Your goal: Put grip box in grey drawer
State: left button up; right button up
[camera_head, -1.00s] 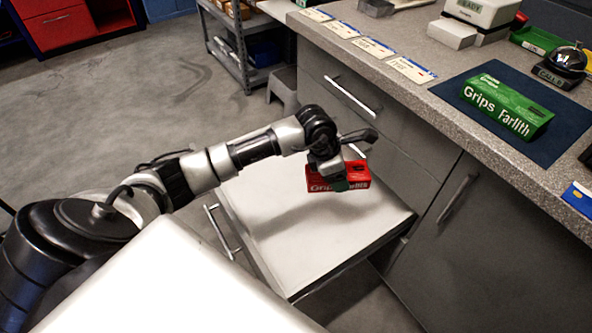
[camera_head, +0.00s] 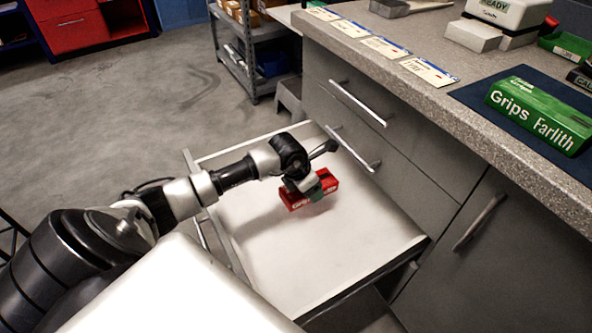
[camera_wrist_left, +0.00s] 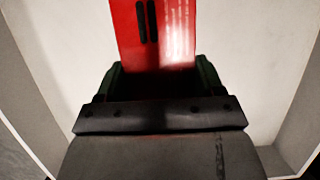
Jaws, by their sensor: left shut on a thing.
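A red grip box (camera_head: 309,190) is in my left gripper (camera_head: 312,193), over the open grey drawer (camera_head: 330,250) with its pale, empty floor. In the left wrist view the red box (camera_wrist_left: 153,35) sticks out from between the fingers of my left gripper (camera_wrist_left: 155,82), with the pale drawer floor (camera_wrist_left: 250,60) behind it and drawer walls at both sides. The box is inside the drawer's outline; I cannot tell whether it touches the floor. A green box marked "Grips Farlith" (camera_head: 540,115) lies on the blue mat on the counter. My right gripper is not in view.
The counter (camera_head: 440,100) runs along the right, above closed drawers and a cupboard door (camera_head: 500,245). Several label cards (camera_head: 385,47) lie along its edge. A grey shelf unit (camera_head: 245,50) and a stool (camera_head: 290,97) stand behind the drawer.

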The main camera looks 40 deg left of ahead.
pick_arm(q)
jog(key=a+f, duration=0.1)
jog(key=a, duration=0.1)
jog(key=s+a+f, duration=0.1)
jog(key=a, duration=0.1)
jog(key=shift+s+f+b, duration=0.15)
jog(key=shift+f+b, duration=0.15)
jog(key=shift+f, duration=0.1)
notch_tip(320, 180, down, 2)
jog(key=shift+f+b, duration=0.25)
jog(key=shift+b, duration=0.15)
jog(key=shift+f, duration=0.6)
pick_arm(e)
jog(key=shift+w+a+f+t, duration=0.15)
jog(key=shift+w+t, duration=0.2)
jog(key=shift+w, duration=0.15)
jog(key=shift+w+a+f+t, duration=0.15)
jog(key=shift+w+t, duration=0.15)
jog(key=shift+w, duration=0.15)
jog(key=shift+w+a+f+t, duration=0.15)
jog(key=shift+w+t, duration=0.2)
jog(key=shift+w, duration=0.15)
pick_arm(q)
jog(key=shift+f, duration=0.15)
jog(key=o, duration=1)
jog(key=shift+c, duration=0.2)
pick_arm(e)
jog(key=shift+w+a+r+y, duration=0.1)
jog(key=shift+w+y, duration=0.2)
